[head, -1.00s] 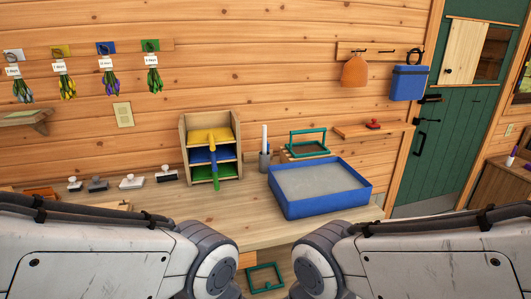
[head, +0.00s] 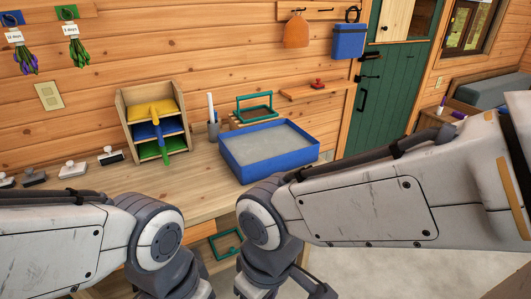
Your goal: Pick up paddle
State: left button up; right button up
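I cannot tell for certain which thing is the paddle. An orange flat piece with a rounded top (head: 296,30) hangs from a hook rail on the back wall. A grey cup (head: 213,131) on the bench holds upright sticks, one white and one blue. A wooden shelf rack (head: 125,112) holds yellow, blue and green pieces with handles sticking out. My two arms come in from the lower left and right, and their elbows face each other in front of the bench. Both grippers are below the frame.
A blue tub (head: 262,176) of grey liquid stands on the bench, with a teal frame (head: 254,108) behind it. Several stamps (head: 72,169) sit at the left. Another teal frame (head: 226,243) is below the bench top. A green door (head: 385,110) stands right.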

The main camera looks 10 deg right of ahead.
aim_at(209, 95)
jog(key=z, duration=0.75)
jog(key=i, duration=0.85)
jog(key=z, duration=0.4)
